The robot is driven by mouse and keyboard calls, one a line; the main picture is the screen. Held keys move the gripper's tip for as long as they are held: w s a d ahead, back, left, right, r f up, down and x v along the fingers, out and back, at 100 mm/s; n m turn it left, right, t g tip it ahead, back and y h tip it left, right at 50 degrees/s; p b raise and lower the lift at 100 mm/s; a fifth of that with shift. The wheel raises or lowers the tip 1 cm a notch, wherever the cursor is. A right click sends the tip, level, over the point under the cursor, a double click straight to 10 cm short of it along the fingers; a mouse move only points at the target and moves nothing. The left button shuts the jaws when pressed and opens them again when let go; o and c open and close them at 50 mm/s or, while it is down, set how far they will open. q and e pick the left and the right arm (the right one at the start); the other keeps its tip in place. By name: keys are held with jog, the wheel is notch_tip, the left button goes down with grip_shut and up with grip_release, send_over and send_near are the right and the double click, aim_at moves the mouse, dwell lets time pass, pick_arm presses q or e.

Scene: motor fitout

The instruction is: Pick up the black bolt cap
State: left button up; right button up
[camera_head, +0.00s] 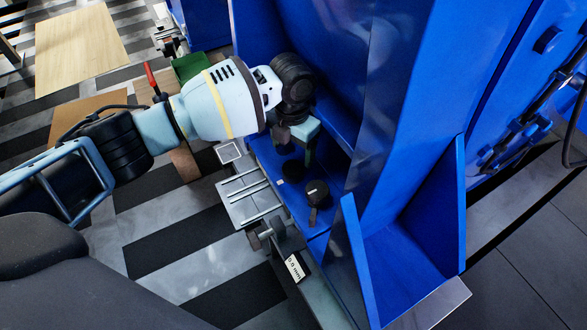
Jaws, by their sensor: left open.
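Two small dark round pieces that look like black bolt caps sit on the blue ledge at the foot of the blue frame: one (293,170) just below my gripper, the other (317,191) a little nearer and to the right, with a light mark on top. I cannot tell which one the task names. My left gripper (294,136) is open, pointing down above the ledge, with the first cap apart from its fingers. Nothing shows between the fingers, though the wrist hides part of them. My right gripper is not in view.
The tall blue frame (395,130) rises close to the right of my gripper. A grey metal vise-like fixture (250,198) stands at the ledge's left edge, with a white label (294,267) below. A green box (189,66) and wooden boards (78,45) lie behind my arm.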

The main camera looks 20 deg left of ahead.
aim_at(293, 168)
pick_arm(q)
jog(key=shift+f, duration=0.8)
jog(key=shift+s+d+f+b, duration=0.15)
jog(key=shift+f+b, duration=0.5)
jog(key=shift+f, duration=0.55)
jog(key=shift+s+f+b, duration=0.1)
jog(key=shift+f+b, duration=0.55)
jog(key=shift+f, duration=0.7)
jog(key=c, duration=1.1)
